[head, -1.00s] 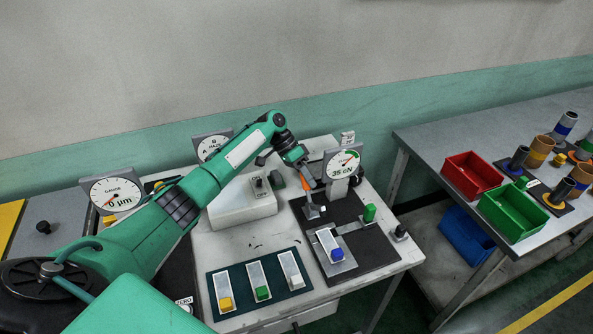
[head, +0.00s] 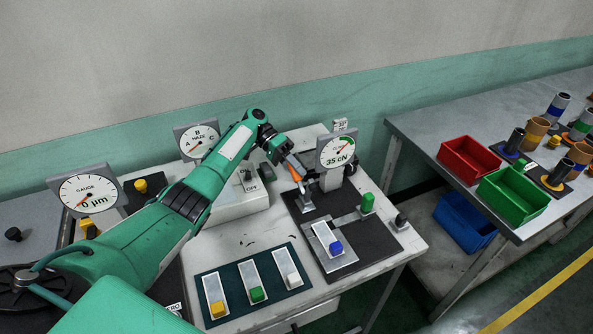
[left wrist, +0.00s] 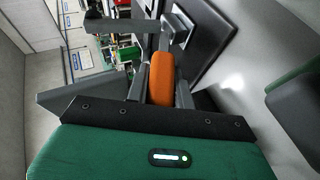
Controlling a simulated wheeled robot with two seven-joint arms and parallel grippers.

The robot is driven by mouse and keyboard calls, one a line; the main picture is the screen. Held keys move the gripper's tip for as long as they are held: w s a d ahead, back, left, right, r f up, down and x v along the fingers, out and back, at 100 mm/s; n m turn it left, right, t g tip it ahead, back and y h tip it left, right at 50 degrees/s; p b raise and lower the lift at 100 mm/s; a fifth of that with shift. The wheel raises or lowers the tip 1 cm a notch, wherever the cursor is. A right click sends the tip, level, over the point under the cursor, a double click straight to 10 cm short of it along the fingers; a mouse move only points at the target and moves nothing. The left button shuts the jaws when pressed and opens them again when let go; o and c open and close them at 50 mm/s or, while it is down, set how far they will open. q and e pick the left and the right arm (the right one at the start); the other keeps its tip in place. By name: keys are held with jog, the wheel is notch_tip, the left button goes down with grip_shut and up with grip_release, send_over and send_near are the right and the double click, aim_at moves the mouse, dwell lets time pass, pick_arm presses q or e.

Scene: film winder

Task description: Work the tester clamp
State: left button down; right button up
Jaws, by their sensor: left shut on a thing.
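The tension tester has a dark base plate (head: 375,255) and a round dial (head: 338,152) reading 35 cN. Its clamp has an orange lever handle (head: 294,172) above a small grey metal foot (head: 307,204). My left gripper (head: 291,166) is shut on this handle, which leans to the left. In the left wrist view the orange handle (left wrist: 162,79) sits between my two fingers, with the grey clamp metal beyond it. A pale strip with a blue knob (head: 336,247) lies on a grey plate in front of the clamp. My right gripper is not in view.
A dark tray (head: 238,294) with yellow, green and white-knobbed strips lies in front. A white switch box (head: 243,205) stands left of the tester. A green post (head: 368,202) stands at right. Red (head: 470,160) and green (head: 513,203) bins are on the right bench.

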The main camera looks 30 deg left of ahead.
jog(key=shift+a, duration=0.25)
pick_arm(q)
jog(key=c, duration=1.2)
grip_release()
jog(key=shift+w, duration=0.1)
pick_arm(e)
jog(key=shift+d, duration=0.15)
pick_arm(q)
jog(key=shift+r, duration=0.3)
notch_tip(320, 180, up, 19)
jog(key=b, duration=0.1)
jog(key=shift+r+b, duration=0.2)
jog(key=shift+b, duration=0.2)
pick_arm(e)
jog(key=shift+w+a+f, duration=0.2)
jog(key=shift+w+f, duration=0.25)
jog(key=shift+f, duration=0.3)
pick_arm(q)
jog(key=shift+c, duration=0.4)
